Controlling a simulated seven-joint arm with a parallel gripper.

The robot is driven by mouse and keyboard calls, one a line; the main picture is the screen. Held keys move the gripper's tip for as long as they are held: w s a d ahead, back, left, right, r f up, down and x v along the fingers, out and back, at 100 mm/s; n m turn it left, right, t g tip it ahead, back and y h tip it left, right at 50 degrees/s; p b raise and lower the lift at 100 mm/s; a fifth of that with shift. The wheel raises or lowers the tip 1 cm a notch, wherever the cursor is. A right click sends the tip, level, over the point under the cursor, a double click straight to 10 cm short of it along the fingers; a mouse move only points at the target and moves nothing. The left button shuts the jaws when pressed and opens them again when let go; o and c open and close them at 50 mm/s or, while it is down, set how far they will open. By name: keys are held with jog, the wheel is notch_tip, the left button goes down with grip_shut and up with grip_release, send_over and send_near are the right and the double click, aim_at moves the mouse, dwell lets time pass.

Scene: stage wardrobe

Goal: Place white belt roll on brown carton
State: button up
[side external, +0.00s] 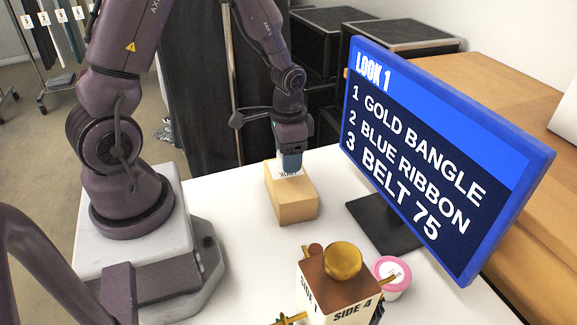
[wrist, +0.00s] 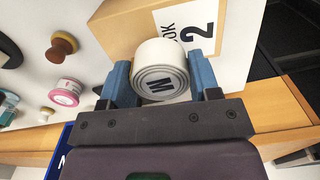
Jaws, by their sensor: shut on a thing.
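The white belt roll (wrist: 162,72) sits between the two blue fingers of my gripper (wrist: 160,85), with a dark letter on its end face. My gripper is shut on it. The carton also shows in the wrist view (wrist: 118,22), behind the roll, with a white label marked 2 beside the roll. I cannot tell whether the roll touches the carton's top.
A blue sign screen (side external: 430,160) on a black base (side external: 385,224) stands right of the carton. A box with side labels (side external: 335,297) and a gold ball (side external: 342,260) on top is in front, beside a pink-and-white roll (side external: 391,277). White tabletop (side external: 245,255) is clear left of the box.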

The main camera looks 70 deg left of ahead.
jog(key=shift+f, duration=1.55)
jog(key=shift+f, duration=0.1)
jog(key=o, duration=1)
jog(key=shift+c, duration=0.2)
notch_tip(320, 180, up, 12)
jog(key=shift+r, duration=0.1)
jog(key=s+d+r+n+t, duration=0.1)
jog(key=s+d+r+t, duration=0.1)
jog(key=s+d+r, duration=0.2)
jog(key=s+d+r+t, duration=0.3)
jog(key=s+d+r, duration=0.2)
jog(key=r, duration=0.6)
jog(key=shift+s+n+t, duration=0.3)
jog(key=shift+s+n, duration=0.1)
jog(key=shift+s, duration=0.2)
